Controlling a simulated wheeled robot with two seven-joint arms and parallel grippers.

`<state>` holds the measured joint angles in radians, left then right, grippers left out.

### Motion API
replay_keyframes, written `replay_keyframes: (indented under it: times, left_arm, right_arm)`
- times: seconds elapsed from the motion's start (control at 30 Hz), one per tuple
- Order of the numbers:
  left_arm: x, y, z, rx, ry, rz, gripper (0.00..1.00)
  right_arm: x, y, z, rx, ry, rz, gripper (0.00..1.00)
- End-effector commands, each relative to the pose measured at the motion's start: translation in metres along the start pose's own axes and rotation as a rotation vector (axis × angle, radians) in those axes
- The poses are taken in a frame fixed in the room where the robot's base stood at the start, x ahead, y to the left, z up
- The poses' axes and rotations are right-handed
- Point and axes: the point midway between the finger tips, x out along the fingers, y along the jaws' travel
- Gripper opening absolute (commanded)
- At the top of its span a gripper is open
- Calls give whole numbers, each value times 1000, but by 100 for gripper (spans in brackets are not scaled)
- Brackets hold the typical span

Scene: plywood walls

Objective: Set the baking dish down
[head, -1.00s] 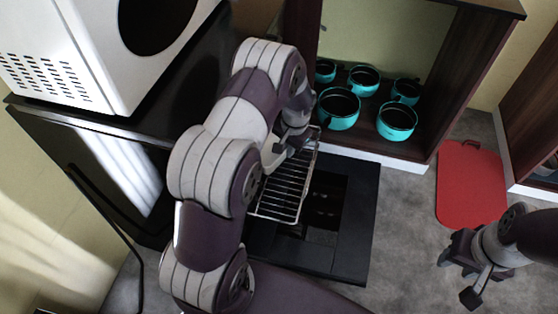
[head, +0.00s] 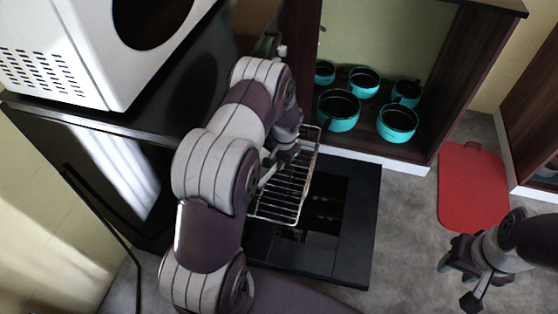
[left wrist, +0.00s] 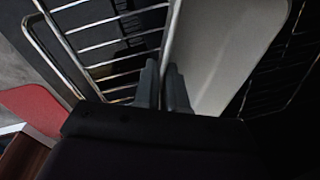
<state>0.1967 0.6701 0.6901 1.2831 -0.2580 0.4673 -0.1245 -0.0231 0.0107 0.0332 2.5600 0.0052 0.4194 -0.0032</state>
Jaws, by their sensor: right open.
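My left gripper (head: 281,160) is over the wire oven rack (head: 290,192) in the head view, largely covered by my own arm. In the left wrist view its two fingers (left wrist: 168,88) are close together on the edge of a pale grey flat piece, which I take for the baking dish (left wrist: 222,50). The rack's bars (left wrist: 110,35) show beside it on the left. Whether the dish touches the rack cannot be told. In the head view the dish is almost all hidden behind my arm. My right gripper (head: 462,282) is open and empty over the floor at the lower right.
The dark oven door (head: 358,240) is open flat below the rack. A cabinet right of the oven holds several teal pots (head: 340,110). A white microwave (head: 60,50) stands on the dark top at upper left. A red board (head: 472,190) lies on the grey floor.

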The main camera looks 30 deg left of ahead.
Motion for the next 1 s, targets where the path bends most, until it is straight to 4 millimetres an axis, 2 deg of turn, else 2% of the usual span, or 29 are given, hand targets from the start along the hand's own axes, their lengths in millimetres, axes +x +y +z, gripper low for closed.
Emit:
replay_keyframes:
  times: [0.03, 0.07, 0.33, 0.4, 0.47, 0.7, 0.8, 1.0]
  left_arm:
    - [0, 0, 0, 0, 0, 0, 26]
    - [0, 0, 0, 0, 0, 0, 35]
    - [-1, 0, 0, 0, 0, 0, 35]
    - [-6, -1, 0, 0, 1, -1, 35]
    - [-17, -1, -1, 1, 3, -1, 35]
    - [-82, -1, -1, 0, 3, -1, 35]
    - [-103, -1, -1, 0, 3, -1, 35]
    - [-128, 3, 2, -3, 5, 3, 35]
  right_arm:
    - [0, 0, 0, 0, 0, 0, 43]
    - [0, 0, 0, 0, 0, 0, 43]
    - [0, 0, 0, 0, 0, 0, 43]
    - [-3, 0, 0, 0, 0, 0, 43]
    - [-7, 0, -1, 0, 0, 0, 43]
    - [-26, 0, -3, 0, 0, 0, 43]
    - [-30, 0, -4, 0, 0, 0, 43]
    - [-33, 0, -4, 0, 0, 0, 43]
